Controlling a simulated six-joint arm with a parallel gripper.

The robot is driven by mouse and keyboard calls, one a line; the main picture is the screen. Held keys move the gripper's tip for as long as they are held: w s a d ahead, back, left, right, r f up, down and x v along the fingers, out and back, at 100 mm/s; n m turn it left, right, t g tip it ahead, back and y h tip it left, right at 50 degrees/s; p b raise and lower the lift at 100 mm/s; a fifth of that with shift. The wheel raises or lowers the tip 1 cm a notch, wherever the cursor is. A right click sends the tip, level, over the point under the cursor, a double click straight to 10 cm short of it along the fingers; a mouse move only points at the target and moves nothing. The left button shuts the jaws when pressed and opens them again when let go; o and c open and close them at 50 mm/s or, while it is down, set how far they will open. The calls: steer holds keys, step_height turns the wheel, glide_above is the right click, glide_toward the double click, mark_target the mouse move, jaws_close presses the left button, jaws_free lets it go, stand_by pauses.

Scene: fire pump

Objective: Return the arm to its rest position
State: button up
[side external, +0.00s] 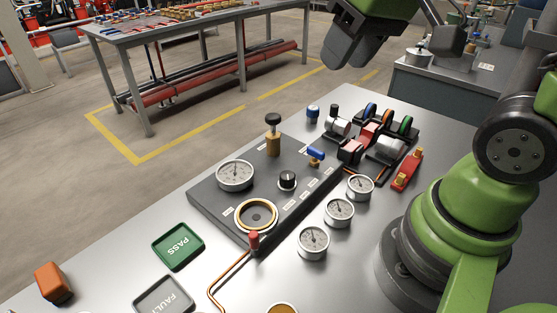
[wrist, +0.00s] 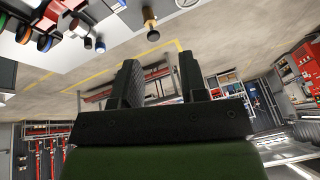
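My gripper (side external: 350,52) is at the top of the side view, raised well above the bench, with its fingertips partly overlapping there. In the wrist view, my gripper (wrist: 158,75) shows two dark fingers standing apart with nothing between them. My green arm comes up from its base at the right of the side view. The dark pump panel (side external: 215,195) lies on the bench below and is apart from the gripper. It carries a gauge (side external: 235,175), a black knob (side external: 288,180), a brass ring (side external: 256,215) and a brass plunger (side external: 273,140).
The metal bench (side external: 120,263) also holds a green PASS plate (side external: 178,246), a grey FAULT plate (side external: 163,297), an orange block (side external: 53,282), loose gauges (side external: 313,242), a rack of coloured discs (side external: 388,125) and a red tool (side external: 407,170). The air around the gripper looks clear.

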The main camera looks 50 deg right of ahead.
steer(key=s+a+r+m+t+y, duration=0.1)
steer(key=s+a+r+t, duration=0.1)
steer(key=s, duration=0.4)
steer(key=shift+s+a+r+t, duration=0.25)
steer(key=shift+s+a+t, duration=0.1)
steer(key=shift+a, duration=0.2)
stand_by(3.7)
